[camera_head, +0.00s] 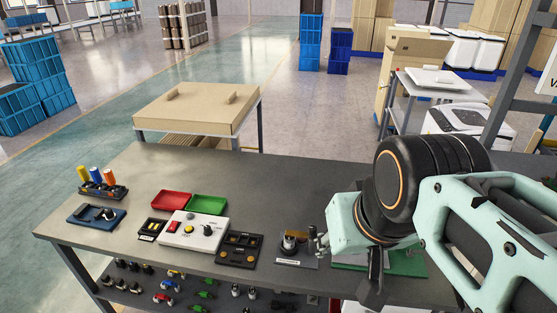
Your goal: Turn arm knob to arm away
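Which control is the arm knob cannot be told for sure, as the labels are too small to read. A round metal-and-black knob (289,243) stands on a grey plate with a pale label near the table's front edge. A white control box (180,240) to its left carries a black knob (207,230), a yellow button and a red button. My gripper (371,290) seems to be the dark part hanging below my mint-green wrist, right of these controls and apart from them. Its fingers are not clearly seen, and my arm covers the table's right part.
The grey table (270,180) has free room behind the controls. A red tray (171,202), a green tray (207,204), a dark button panel (241,249) and a blue fixture (96,215) stand on it. A green board (408,262) lies partly under my arm. A lower shelf holds small parts.

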